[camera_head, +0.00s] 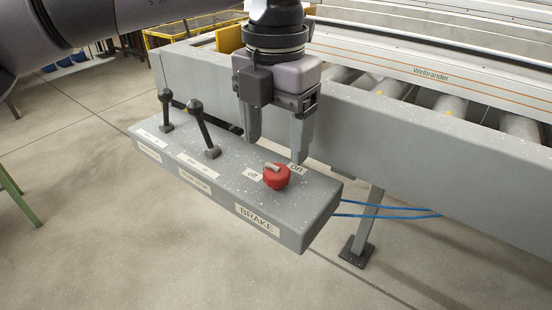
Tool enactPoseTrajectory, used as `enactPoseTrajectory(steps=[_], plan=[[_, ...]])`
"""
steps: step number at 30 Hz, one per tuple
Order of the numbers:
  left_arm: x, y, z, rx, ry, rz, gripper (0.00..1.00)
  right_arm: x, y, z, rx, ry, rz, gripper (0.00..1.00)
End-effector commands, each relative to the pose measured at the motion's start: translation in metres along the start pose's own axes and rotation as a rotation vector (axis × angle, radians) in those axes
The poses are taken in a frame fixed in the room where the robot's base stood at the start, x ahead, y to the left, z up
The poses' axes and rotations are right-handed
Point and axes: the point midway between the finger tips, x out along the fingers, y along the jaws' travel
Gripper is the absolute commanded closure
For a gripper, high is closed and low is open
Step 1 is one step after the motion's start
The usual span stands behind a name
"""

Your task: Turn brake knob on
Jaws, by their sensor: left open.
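The red brake knob (277,178) sits on top of the grey control box (318,205), near its right end, above a "BRAKE" label (257,219). An "off" label (253,174) lies to its left and an "on" label (296,168) to its upper right. The knob's pale pointer ridge points to the upper left, nearer the "off" side. My left gripper (276,150) hangs over the box just above and behind the knob, fingers down, open and empty. Its fingers look apart from the knob. My right gripper is not in view.
Two black levers (204,130) (167,110) stand on the box left of the knob. A grey conveyor frame (430,150) with rollers runs behind it. Blue cables (385,212) leave the box at the right. The floor in front is clear.

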Motion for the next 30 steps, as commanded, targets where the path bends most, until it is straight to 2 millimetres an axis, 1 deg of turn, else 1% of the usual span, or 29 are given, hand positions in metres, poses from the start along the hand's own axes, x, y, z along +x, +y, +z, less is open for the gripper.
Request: enactPoseTrajectory(steps=[1, 3, 9, 13, 19, 20, 21, 23, 24, 30], plan=[[0.011, 0.000, 0.000, 0.001, 0.003, 0.000, 0.28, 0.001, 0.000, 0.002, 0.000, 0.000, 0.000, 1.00], [0.022, 0.000, 0.000, 0.000, 0.002, -0.001, 0.28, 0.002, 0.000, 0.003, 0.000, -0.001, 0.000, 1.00], [0.042, 0.000, 0.000, 0.000, 0.001, -0.003, 0.28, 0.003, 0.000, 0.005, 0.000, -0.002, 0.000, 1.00], [0.046, 0.000, 0.000, 0.000, -0.001, -0.003, 0.28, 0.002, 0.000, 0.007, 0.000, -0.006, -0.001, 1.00], [0.046, -0.001, 0.000, 0.000, -0.001, -0.003, 0.28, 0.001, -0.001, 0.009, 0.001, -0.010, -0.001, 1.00], [0.046, -0.001, 0.000, 0.000, -0.001, -0.003, 0.38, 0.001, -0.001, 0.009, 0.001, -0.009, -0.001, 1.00], [0.046, -0.001, 0.000, 0.000, -0.001, -0.004, 0.51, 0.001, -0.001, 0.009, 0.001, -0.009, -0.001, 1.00], [0.046, -0.001, 0.000, 0.000, -0.001, -0.004, 0.71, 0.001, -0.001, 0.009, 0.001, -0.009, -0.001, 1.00], [0.046, -0.001, 0.000, 0.000, -0.001, -0.004, 0.84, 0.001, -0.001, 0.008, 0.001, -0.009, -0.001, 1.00], [0.045, -0.001, 0.000, 0.005, -0.001, -0.003, 0.84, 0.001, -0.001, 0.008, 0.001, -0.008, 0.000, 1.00]])
